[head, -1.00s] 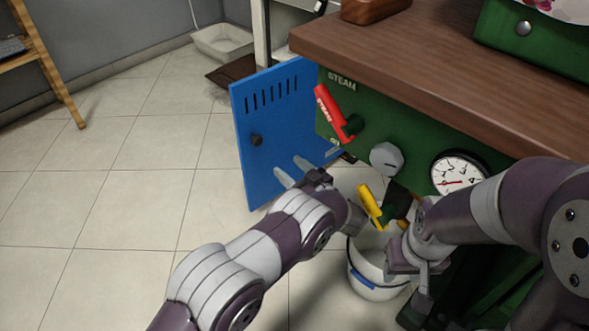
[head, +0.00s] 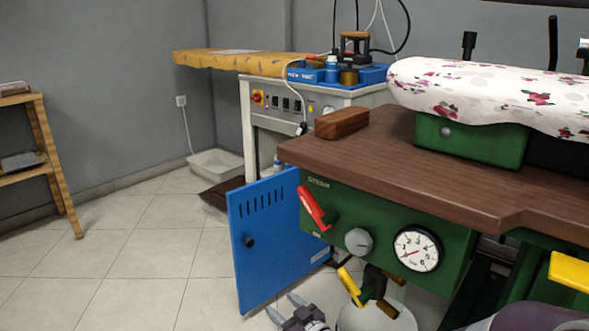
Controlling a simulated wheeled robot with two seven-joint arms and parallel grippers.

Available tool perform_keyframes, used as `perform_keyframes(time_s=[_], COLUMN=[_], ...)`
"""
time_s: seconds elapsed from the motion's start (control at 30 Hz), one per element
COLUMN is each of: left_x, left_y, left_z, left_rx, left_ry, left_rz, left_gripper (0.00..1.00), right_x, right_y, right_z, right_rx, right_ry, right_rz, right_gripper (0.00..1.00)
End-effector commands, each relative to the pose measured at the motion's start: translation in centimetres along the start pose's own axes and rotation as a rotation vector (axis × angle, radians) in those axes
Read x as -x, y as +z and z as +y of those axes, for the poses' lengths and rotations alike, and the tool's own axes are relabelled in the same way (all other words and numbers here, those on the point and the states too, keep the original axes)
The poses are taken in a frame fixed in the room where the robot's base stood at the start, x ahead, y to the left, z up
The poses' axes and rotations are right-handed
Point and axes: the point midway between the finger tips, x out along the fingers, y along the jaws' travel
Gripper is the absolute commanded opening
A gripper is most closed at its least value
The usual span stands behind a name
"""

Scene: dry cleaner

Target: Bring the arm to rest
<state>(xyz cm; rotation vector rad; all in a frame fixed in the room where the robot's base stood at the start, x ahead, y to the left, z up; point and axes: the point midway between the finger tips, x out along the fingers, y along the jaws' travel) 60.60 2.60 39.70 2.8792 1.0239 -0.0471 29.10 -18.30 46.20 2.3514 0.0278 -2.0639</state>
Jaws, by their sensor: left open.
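My left gripper (head: 285,307) shows at the bottom edge, its two light grey fingertips apart and nothing between them. It is in front of the lower edge of the open blue cabinet door (head: 275,245), left of the yellow-handled valve (head: 350,283). Most of my left arm is below the picture. A purple part of my right arm (head: 545,318) shows at the bottom right corner; my right gripper is out of view.
The green press unit (head: 455,250) carries a red lever (head: 312,208), a grey knob (head: 359,241) and a dial gauge (head: 416,249). Tiled floor (head: 140,250) is clear on the left.

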Motion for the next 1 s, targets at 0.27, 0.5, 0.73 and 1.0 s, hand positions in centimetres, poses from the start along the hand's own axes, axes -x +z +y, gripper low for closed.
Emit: perform_keyframes(time_s=[0.27,0.5,0.73,1.0], left_x=[2.5,7.6,13.9,17.8], left_y=[6.5,6.2,-4.0,-17.7], left_z=[3.7,2.1,-12.7,-28.9], left_rx=[-0.066,-0.227,-0.516,-0.697], left_ry=[0.342,0.627,0.679,0.569], left_rz=[-0.288,-0.737,-1.257,-1.448], left_gripper=[0.6,0.6,0.6,0.6], right_x=[0.1,2.7,7.6,13.1], right_y=[-0.1,-0.4,-0.9,-1.6], right_z=[0.0,0.0,0.0,0.0], right_rx=[0.0,0.0,0.0,0.0], right_ry=[0.0,0.0,0.0,0.0], right_rz=[0.0,-0.001,0.0,-0.001], right_gripper=[0.43,0.43,0.43,0.43])
